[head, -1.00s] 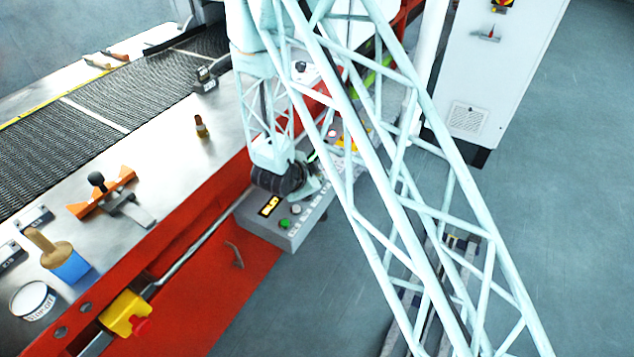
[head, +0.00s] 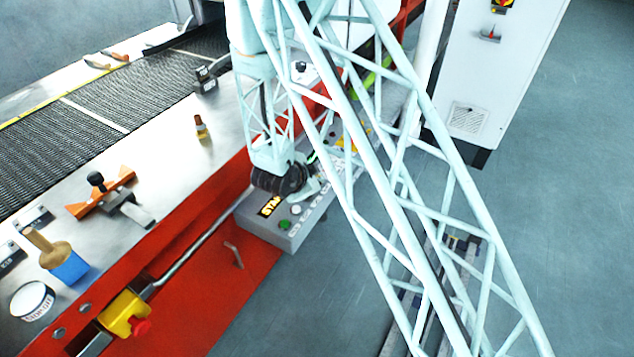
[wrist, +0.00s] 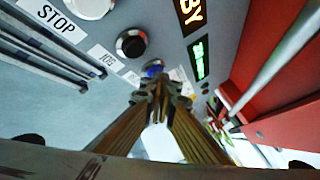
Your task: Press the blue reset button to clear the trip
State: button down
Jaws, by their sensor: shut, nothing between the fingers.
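The blue button (wrist: 152,70) shows in the wrist view on the face of a grey control box (wrist: 215,22). It lies just beyond the tips of my gripper (wrist: 159,84), which partly cover it. My gripper is shut and empty. I cannot tell whether the tips touch the button. In the head view the control box (head: 265,228) hangs on the red machine side, with my wrist over it. The blue button is hidden there by my arm.
A black knob (wrist: 131,44) and a white button (wrist: 90,6) sit near the blue one, by a STOP label. A lit display (wrist: 190,14) and a green readout (wrist: 198,60) are to the right. A green button (head: 285,225) is at the box's near end. A red panel (wrist: 275,60) flanks the box.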

jog(key=shift+r, duration=0.1)
jog(key=shift+r+p, duration=0.45)
jog(key=shift+r, duration=0.35)
jog(key=shift+r, duration=0.1)
jog(key=shift+r+p, duration=1.4)
jog(key=shift+r, duration=1)
